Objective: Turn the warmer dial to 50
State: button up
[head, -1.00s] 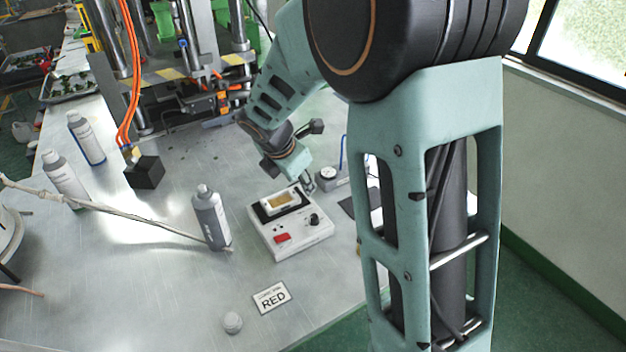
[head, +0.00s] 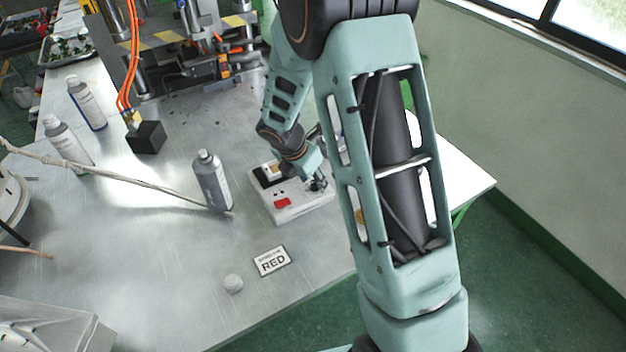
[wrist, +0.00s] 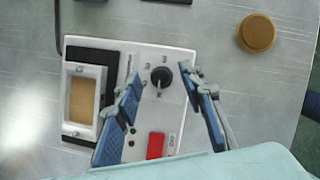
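The warmer (head: 302,209) is a white box on the metal table, with a red switch (wrist: 155,146) and a tray of amber wax (wrist: 83,100) on a black pad. Its black dial (wrist: 161,76) shows in the wrist view between and just beyond my fingertips, with small marks around it too small to read. My gripper (wrist: 160,76) is open above the warmer, its blue-padded fingers on either side of the dial and apart from it in that view. In the head view my gripper (head: 318,184) is over the warmer's right part and hides the dial.
A grey bottle (head: 212,181) stands left of the warmer. A card reading RED (head: 271,261) and a small pale round piece (head: 233,283) lie in front. A round amber disc (wrist: 257,33) is at the right in the wrist view. The press (head: 190,50) stands behind.

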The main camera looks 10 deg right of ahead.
jog(key=shift+f, duration=0.2)
grip_shut()
